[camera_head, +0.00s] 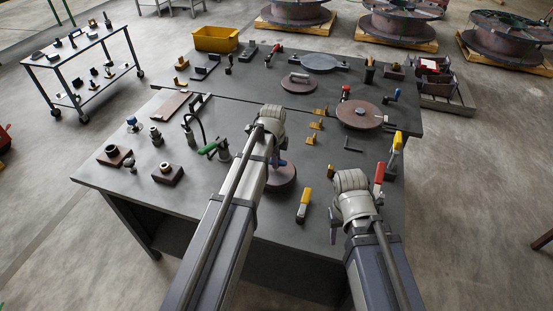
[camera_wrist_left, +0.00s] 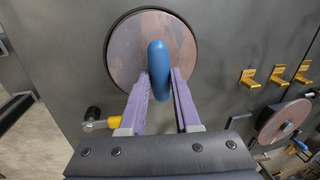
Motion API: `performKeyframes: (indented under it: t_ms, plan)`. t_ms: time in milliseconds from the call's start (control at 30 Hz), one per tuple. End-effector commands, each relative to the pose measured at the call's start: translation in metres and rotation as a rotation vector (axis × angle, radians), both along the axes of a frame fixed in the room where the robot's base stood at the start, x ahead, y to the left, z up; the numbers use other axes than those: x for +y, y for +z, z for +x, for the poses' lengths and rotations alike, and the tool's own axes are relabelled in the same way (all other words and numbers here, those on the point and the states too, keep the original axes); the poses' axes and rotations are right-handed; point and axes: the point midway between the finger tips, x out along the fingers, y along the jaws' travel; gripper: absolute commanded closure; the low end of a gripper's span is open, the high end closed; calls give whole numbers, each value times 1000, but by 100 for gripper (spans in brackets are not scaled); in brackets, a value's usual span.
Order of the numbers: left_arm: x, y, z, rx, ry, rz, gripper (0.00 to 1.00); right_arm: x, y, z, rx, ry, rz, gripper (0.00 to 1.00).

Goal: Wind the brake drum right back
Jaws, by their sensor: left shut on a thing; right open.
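The brake drum appears to be the flat brown disc (camera_head: 284,183) on the near part of the bench, partly hidden behind my left arm. In the left wrist view the disc (camera_wrist_left: 128,50) lies flat with a blue handle (camera_wrist_left: 157,62) standing on it. My left gripper (camera_wrist_left: 160,85) has its two purple fingers on either side of the blue handle, shut on it. In the head view the left gripper (camera_head: 275,160) is mostly hidden by its own wrist. My right gripper (camera_head: 352,182) is open over the bench's right side, its fingers largely hidden by its wrist.
Another brown disc (camera_head: 358,115) and a disc with a pale handle (camera_head: 299,85) lie farther back. Yellow-handled (camera_head: 304,206) and red-handled (camera_head: 379,179) clamps stand close to the right gripper. A green-handled tool (camera_head: 212,147) is left of the left arm. Yellow brackets (camera_head: 316,125) stand behind.

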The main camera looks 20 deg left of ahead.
Motion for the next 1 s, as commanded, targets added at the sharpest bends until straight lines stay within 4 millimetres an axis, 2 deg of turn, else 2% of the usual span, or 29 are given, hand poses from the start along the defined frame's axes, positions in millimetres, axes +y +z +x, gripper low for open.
performKeyframes:
  t_ms: [200, 467, 500, 767, 1000]
  plan:
    - [0, 0, 0, 0, -92, -1, 100, 0, 0, 0, 0, 0, 0, 50]
    - [0, 0, -1, 0, -98, -1, 100, 0, 0, 0, 0, 0, 0, 50]
    - [0, 0, -1, 0, -98, -1, 68, 0, 0, 0, 0, 0, 0, 50]
    - [0, 0, 0, 0, -96, 0, 40, 0, 0, 0, 0, 0, 0, 50]
    - [0, 0, 0, 0, -95, 0, 40, 0, 0, 0, 0, 0, 0, 50]
